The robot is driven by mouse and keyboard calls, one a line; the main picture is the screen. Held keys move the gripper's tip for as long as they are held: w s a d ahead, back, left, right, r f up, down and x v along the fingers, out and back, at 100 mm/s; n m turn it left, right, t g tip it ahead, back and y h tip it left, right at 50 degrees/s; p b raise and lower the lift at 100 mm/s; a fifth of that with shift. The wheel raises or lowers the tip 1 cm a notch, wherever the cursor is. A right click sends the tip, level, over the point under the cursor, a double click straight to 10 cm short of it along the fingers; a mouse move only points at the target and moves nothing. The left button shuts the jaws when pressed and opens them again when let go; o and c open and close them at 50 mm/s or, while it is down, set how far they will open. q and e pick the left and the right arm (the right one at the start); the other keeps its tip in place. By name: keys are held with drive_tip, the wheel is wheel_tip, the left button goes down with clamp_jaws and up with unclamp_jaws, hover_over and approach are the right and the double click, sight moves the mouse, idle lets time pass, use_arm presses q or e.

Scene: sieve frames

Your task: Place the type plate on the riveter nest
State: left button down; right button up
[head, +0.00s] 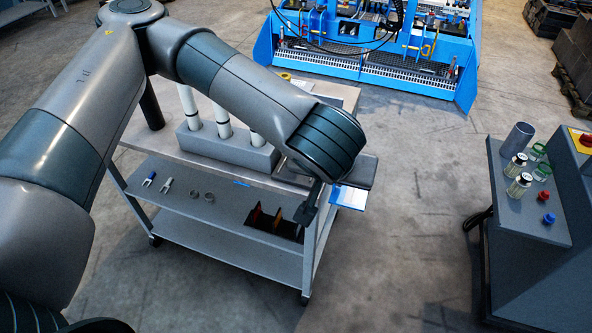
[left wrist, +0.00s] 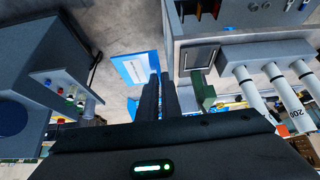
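My left gripper (head: 310,207) hangs at the near right corner of the grey cart, its fingers pointing down. I cannot make out a type plate for certain. I cannot identify the riveter nest with certainty. My right gripper is in neither view.
A bench (head: 532,215) with vials stands right; a blue machine (head: 375,65) stands behind. Floor between them is clear.

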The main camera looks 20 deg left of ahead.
use_arm(q)
drive_tip(key=shift+w, duration=0.1)
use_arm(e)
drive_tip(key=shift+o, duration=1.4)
use_arm(q)
drive_tip(key=shift+w+d+f, duration=0.1)
drive_tip(key=shift+w+d, duration=0.05)
drive_tip(key=shift+w, duration=0.05)
drive_tip(key=w+d+f+n+g+y, duration=0.2)
drive_tip(key=w+f+n+g+y, duration=0.1)
drive_tip(key=w+f+n, duration=0.4)
drive_tip(key=w+d+f+n+g+y, duration=0.3)
drive_tip(key=w+f+n, duration=0.4)
drive_tip(key=n, duration=0.3)
drive_tip(key=shift+w+d+f+n+y+b, duration=0.15)
drive_tip(key=shift+w+d+n+y+b, duration=0.15)
drive_tip(key=shift+b, duration=0.15)
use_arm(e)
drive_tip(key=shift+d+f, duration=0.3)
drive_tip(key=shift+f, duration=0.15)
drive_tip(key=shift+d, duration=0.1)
